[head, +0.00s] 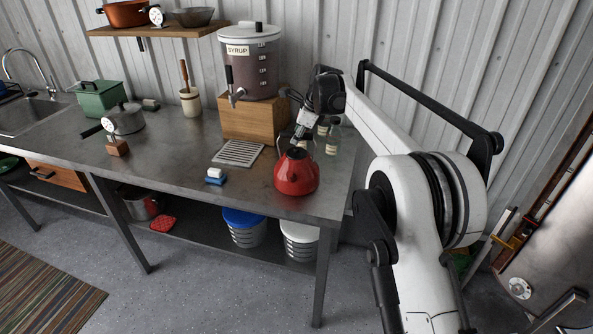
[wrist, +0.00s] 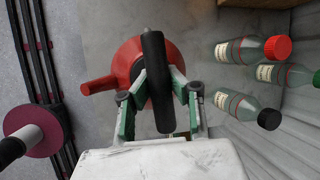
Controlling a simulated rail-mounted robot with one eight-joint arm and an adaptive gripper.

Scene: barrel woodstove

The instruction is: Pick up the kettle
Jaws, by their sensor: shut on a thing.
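The red kettle (head: 296,173) stands upright on the steel table near its right front corner in the head view. In the wrist view the kettle (wrist: 130,62) lies ahead of my gripper, with its spout pointing left. Its black handle (wrist: 157,80) arches between the fingers. My gripper (wrist: 160,92) is shut on the handle, one green-padded finger on each side. In the head view my gripper (head: 299,134) comes down to the kettle from above and behind. The fingertips are hard to make out there.
Several bottles (head: 332,140) stand just behind the kettle; in the wrist view a red-capped bottle (wrist: 250,49) is on the right. A syrup dispenser (head: 252,62) sits on a wooden block (head: 246,118). A drip grate (head: 238,152) and blue-and-white item (head: 215,176) lie left of the kettle.

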